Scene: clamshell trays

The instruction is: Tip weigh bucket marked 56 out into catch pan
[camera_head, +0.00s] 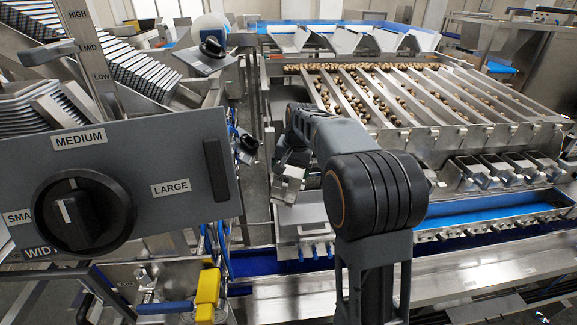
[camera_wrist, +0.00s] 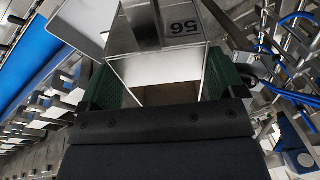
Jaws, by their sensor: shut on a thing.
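The weigh bucket marked 56 (camera_wrist: 155,68) is a shiny metal box with its number upside down in the wrist view. My gripper (camera_wrist: 160,84) is shut on it, with a green pad against each side. A tan patch shows at the bucket's near end; I cannot tell whether it is contents. In the head view, my gripper (camera_head: 291,160) holds the small metal bucket (camera_head: 287,187) left of the dark arm joint, partly hidden. A pale flat-sided pan (camera_wrist: 82,24) lies beside the bucket at upper left in the wrist view; I cannot tell whether it is the catch pan.
A multi-lane feeder (camera_head: 400,100) carrying brown pieces fills the back right, with a row of metal buckets (camera_head: 490,168) below it. A blue belt (camera_head: 470,215) runs in front. A grey control panel (camera_head: 120,180) with a black knob blocks the left foreground.

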